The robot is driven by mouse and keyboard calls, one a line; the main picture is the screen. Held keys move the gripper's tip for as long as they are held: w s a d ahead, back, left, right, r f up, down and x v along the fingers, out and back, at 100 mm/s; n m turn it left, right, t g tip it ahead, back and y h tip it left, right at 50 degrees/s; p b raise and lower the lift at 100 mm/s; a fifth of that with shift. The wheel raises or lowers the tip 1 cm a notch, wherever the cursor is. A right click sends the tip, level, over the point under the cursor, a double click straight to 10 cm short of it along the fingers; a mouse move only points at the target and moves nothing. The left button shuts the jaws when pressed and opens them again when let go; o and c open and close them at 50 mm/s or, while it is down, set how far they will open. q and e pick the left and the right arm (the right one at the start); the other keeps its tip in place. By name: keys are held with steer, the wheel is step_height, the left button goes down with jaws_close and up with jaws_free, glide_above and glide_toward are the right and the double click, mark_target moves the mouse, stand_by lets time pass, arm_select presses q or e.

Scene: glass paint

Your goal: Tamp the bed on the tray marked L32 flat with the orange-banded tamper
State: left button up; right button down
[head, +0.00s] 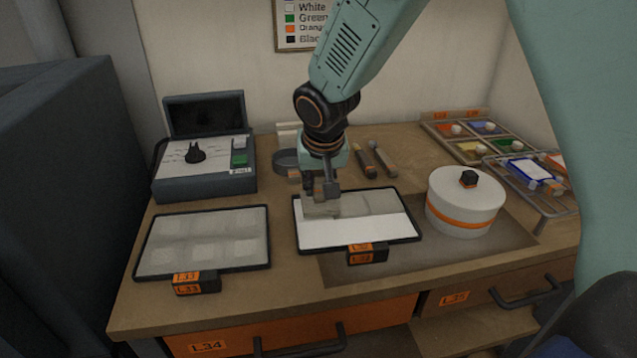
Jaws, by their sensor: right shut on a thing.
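The tray marked L32 (413,236) lies at the middle of the bench, dark-rimmed, with orange tags on its front edge that are small and hard to read. The front part of its bed is bright white, and the back part is greyer. My right gripper (321,190) is over the tray's back left part, shut on the tamper (320,209), a grey flat block low over the bed. I cannot tell whether the block touches the bed. Its orange band cannot be made out. My left gripper is not in view.
A second tray (203,243) with a pale, patchy bed lies at left. A grey box with a black knob (205,170) stands behind it. A white round pot with an orange band (465,203) stands close right. Two short tools (383,160) lie behind; colour trays (480,140) are at right.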

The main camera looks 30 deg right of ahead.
steer(key=shift+d+f+b, duration=0.15)
steer(key=shift+d+b, duration=0.1)
steer(key=shift+b, duration=0.05)
steer(key=shift+d+b, duration=0.35)
steer(key=shift+b, duration=0.15)
steer(key=shift+s+d+b, duration=0.25)
steer(key=shift+d+b, duration=0.25)
steer(key=shift+d, duration=0.05)
steer(key=shift+s+d+b, duration=0.25)
steer(key=shift+d+b, duration=0.2)
steer(key=shift+d, duration=0.05)
steer(key=shift+s+d+b, duration=0.2)
steer(key=shift+d+b, duration=0.6)
steer(key=shift+d, duration=0.4)
steer(key=shift+s+d, duration=0.15)
steer(key=shift+s, duration=0.05)
steer(key=shift+f+b, duration=0.65)
steer(key=shift+b, duration=0.2)
